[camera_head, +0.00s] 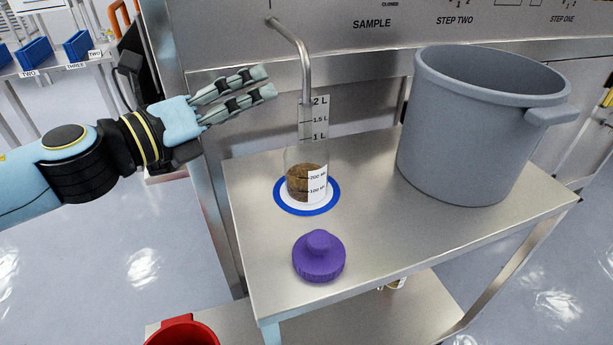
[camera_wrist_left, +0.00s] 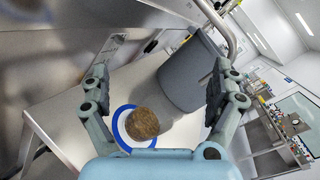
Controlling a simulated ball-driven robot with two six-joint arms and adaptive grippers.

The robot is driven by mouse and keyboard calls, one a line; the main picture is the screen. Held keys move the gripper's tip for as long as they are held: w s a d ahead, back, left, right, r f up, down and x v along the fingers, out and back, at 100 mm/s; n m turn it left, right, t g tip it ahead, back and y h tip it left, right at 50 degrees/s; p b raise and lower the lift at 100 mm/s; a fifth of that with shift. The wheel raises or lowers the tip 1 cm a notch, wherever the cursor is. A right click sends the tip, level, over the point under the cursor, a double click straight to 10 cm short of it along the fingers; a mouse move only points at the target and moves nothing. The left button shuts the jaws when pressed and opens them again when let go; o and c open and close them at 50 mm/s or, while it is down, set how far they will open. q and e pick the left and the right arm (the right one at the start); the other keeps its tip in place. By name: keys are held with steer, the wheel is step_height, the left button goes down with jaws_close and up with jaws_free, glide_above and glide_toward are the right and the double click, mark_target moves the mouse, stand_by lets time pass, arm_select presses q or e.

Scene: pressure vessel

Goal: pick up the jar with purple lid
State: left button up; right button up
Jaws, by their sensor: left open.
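A clear jar (camera_head: 294,160) with a white measuring scale stands upright on a blue-and-white ring mark (camera_head: 280,204) on the steel table. Brown grainy contents (camera_head: 298,184) fill its lower part; they also show in the left wrist view (camera_wrist_left: 142,124). A purple lid (camera_head: 319,257) with a round knob lies on the table in front of the jar, apart from it. My left gripper (camera_head: 268,84) is open and empty, up and to the left of the jar. In the left wrist view the jar's contents show between the fingers (camera_wrist_left: 160,78). My right gripper is out of view.
A big grey pot (camera_head: 465,135) stands to the right on the table. A red container (camera_head: 184,331) is low at the front left. The table's left front is clear.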

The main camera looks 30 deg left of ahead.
mark_target(284, 164)
arm_select(q)
steer(key=s+f+m+g+h, duration=0.1)
steer(key=f+m+g, duration=0.1)
steer(key=m, duration=0.2)
steer(key=s+d+f+m+g+h, duration=0.1)
steer(key=f+m+g, duration=0.1)
steer(key=m, duration=0.2)
steer(key=s+d+f+m+g+h, duration=0.1)
steer(key=f+m+g+h, duration=0.1)
steer(key=f+m, duration=0.1)
steer(key=shift+d+m+g, duration=0.1)
steer(key=shift+m+g, duration=0.2)
steer(key=shift+m, duration=0.6)
steer(key=shift+d+f, duration=0.1)
steer(key=shift+f, duration=0.15)
steer(key=x, duration=1)
steer(key=shift+s+d+f, duration=0.15)
steer(key=shift+d+f, duration=0.15)
steer(key=shift+d, duration=0.1)
steer(key=c, duration=1.3)
